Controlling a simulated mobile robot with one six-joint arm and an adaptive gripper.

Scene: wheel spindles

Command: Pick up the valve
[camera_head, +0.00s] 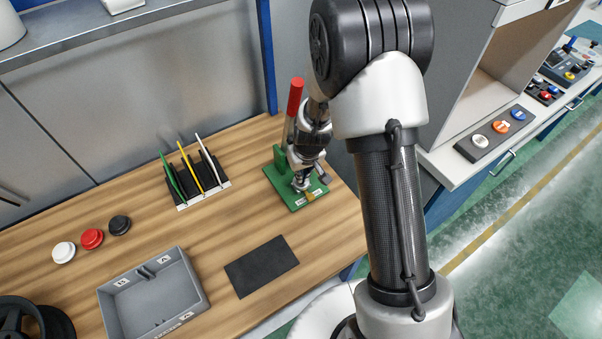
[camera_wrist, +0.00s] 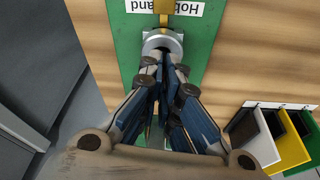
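A green press stand (camera_head: 283,190) with a red lever (camera_head: 295,97) stands at the back right of the wooden bench. My gripper (camera_head: 301,181) points down over its base. In the wrist view, the fingertips (camera_wrist: 165,66) are close together, right at a round silver part (camera_wrist: 160,43) with a brass piece (camera_wrist: 164,7) beyond it. I cannot tell whether this silver part is the valve. The fingers hide what lies between them, so a grip is not clear. No other valve can be made out with certainty.
A black rack (camera_head: 192,185) holds green, yellow and white pieces. White, red (camera_head: 92,238) and black knobs sit at the left. Bare bench lies between rack and mat.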

